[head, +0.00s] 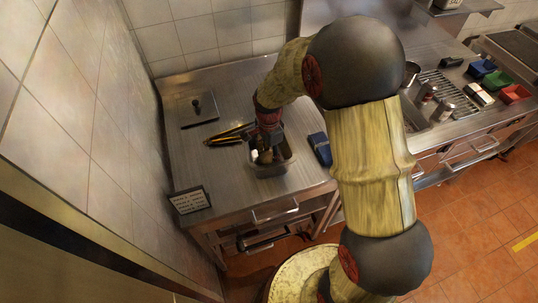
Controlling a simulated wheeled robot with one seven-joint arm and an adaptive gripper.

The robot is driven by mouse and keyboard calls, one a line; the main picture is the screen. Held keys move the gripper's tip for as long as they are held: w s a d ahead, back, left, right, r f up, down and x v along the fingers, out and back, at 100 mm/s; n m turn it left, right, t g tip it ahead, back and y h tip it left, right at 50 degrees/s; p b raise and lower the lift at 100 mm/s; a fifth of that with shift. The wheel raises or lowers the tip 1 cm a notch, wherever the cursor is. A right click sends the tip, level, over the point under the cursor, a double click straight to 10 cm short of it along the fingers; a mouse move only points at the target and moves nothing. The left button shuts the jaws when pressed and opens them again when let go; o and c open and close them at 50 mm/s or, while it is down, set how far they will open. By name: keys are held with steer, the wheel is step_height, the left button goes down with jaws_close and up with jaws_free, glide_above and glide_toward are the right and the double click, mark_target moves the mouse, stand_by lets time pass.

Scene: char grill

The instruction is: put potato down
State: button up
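My gripper (268,136) reaches down over a small steel pan (272,172) on the metal counter. A small pale, roundish item (265,157) that may be the potato shows at the pan's opening, just below my gripper. Other darker contents are partly visible in the pan. My arm and gripper body hide the fingertips. I cannot tell whether the fingers are open or shut, or whether they touch the pale item.
Yellow-and-black tongs (230,134) lie left of the pan, with a blue folded cloth or box (320,149) to its right. A flat lid (198,110) with a knob lies behind. A small sign (190,200) stands at the front left. The counter's left side is mostly clear.

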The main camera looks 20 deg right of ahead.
mark_target(269, 154)
steer(key=shift+o, duration=1.2)
step_height(269, 154, up, 12)
steer(key=r+p, duration=0.1)
steer(key=p, duration=0.1)
steer(key=s+r+n+t, duration=0.3)
steer(key=s+r+n, duration=0.5)
steer(key=r, duration=0.4)
steer(key=s+r+n+t, duration=0.1)
steer(key=s+r+n, duration=0.1)
steer(key=s, duration=0.5)
steer(key=s+r+n+t, duration=0.1)
steer(key=s+r+n, duration=0.2)
steer(key=s+n, duration=0.2)
steer(key=shift+s+n+t, duration=0.3)
steer(key=shift+s, duration=0.75)
steer(key=shift+a, duration=0.1)
step_height(269, 154, down, 3)
steer(key=b, duration=0.3)
steer(key=shift+f, duration=0.15)
